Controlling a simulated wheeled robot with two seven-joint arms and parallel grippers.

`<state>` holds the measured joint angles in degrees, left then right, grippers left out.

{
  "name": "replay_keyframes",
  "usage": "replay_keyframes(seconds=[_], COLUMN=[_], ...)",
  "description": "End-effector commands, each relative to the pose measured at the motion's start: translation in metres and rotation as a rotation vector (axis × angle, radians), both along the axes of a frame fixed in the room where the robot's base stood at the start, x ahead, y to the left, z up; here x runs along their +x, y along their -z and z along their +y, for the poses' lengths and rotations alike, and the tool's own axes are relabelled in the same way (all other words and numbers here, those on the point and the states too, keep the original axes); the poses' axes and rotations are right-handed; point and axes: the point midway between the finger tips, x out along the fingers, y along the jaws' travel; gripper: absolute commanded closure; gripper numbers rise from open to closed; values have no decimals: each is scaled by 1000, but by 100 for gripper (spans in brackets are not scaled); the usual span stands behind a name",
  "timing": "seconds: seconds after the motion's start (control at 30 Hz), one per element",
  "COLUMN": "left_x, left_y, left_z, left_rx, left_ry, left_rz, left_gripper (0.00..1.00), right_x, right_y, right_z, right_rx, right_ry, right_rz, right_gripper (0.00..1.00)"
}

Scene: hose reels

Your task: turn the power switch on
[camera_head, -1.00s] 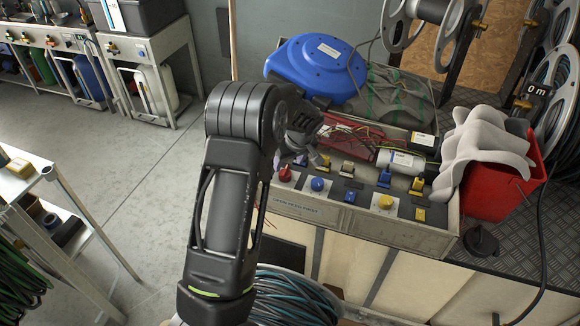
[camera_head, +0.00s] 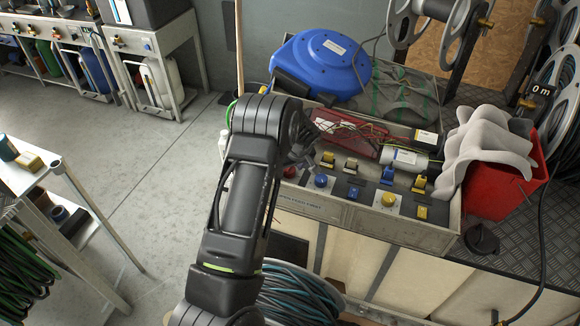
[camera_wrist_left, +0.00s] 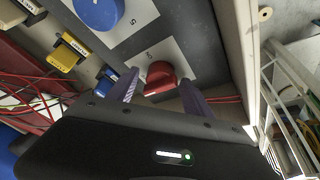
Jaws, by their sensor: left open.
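The control panel (camera_head: 352,205) has a red knob (camera_head: 289,172) at its left end, a blue knob (camera_head: 321,181), a yellow knob (camera_head: 389,199) and several small yellow and blue rocker switches. I cannot read which control is labelled power. My left gripper (camera_head: 303,160) is over the panel's left end, close to the red knob and partly hidden by its own arm. In the left wrist view its open fingers (camera_wrist_left: 158,77) lie on either side of the red knob (camera_wrist_left: 160,79), which sits on a white plate. I cannot tell whether they touch it. My right gripper is not in view.
Red wires and a red box (camera_head: 350,132) lie behind the switches. A blue hose reel (camera_head: 322,62) stands at the back. A red bin (camera_head: 505,190) with grey folded material stands right of the panel. Coiled hose (camera_head: 298,298) lies below the panel front.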

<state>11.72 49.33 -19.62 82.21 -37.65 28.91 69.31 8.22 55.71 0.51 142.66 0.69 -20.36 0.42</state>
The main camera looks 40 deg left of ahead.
Motion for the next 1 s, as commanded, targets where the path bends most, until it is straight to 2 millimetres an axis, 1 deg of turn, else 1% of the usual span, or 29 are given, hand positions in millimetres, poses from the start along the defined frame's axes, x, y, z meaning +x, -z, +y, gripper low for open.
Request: replay_keyframes(seconds=[0.13,0.17,0.83,0.87,1.0], left_x=[0,0,0,0,1], left_y=[0,0,-1,-1,-1], left_z=[0,0,0,0,0], left_rx=[0,0,-1,-1,0], left_ry=[0,0,-1,-1,-1], left_rz=[0,0,-1,-1,-3], left_gripper=[41,43,98,100,100], right_x=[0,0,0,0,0], right_y=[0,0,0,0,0], right_z=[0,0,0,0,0], right_rx=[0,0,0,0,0], right_ry=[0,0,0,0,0], right_rz=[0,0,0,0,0], right_gripper=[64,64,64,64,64])
